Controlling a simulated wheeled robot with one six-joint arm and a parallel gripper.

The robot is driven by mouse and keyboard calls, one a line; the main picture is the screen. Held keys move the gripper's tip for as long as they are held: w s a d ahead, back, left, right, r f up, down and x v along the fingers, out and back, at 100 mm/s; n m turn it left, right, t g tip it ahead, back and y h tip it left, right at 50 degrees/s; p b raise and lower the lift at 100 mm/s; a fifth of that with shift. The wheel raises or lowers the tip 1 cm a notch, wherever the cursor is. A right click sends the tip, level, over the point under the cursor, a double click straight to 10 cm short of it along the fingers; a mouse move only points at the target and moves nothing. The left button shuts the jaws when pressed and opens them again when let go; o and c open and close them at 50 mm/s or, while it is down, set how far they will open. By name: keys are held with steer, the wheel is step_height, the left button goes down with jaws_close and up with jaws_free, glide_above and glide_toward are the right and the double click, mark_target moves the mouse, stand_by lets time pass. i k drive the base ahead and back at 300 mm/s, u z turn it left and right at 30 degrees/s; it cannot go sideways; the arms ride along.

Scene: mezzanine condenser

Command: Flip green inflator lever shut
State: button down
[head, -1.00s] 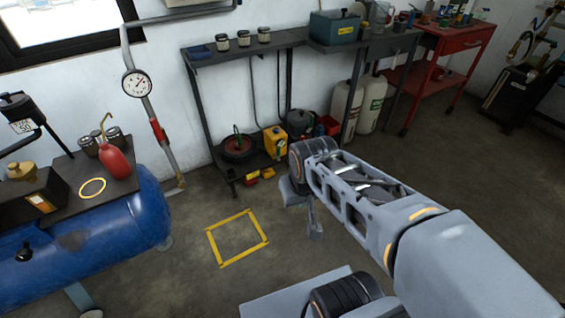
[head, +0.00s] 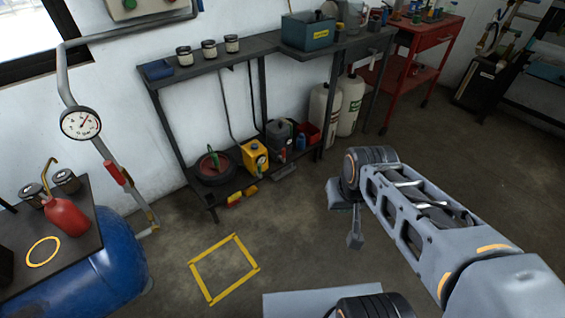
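A small green part (head: 212,154), which looks like the green lever, stands up from a dark round tyre-like thing (head: 214,172) with a red centre. Both are on the low shelf of the dark bench by the wall. The lever is too small to tell whether it is open or shut. My gripper (head: 355,241) hangs pointing down at the end of my arm, over the floor, to the right of the tyre-like thing and well apart from it. Its fingers are too small and edge-on to tell open from shut. Nothing is seen held in it.
The dark bench (head: 213,63) has a yellow unit (head: 254,155) and other items on its low shelf. Gas cylinders (head: 322,118) stand at its right. A blue tank (head: 112,275) is at left. Floor around a yellow square (head: 224,268) is clear.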

mark_target(259, 172)
steer(key=u, duration=0.1)
steer(key=i, duration=1)
steer(key=u, duration=1.65)
steer(key=i, duration=0.35)
steer(key=u, duration=0.6)
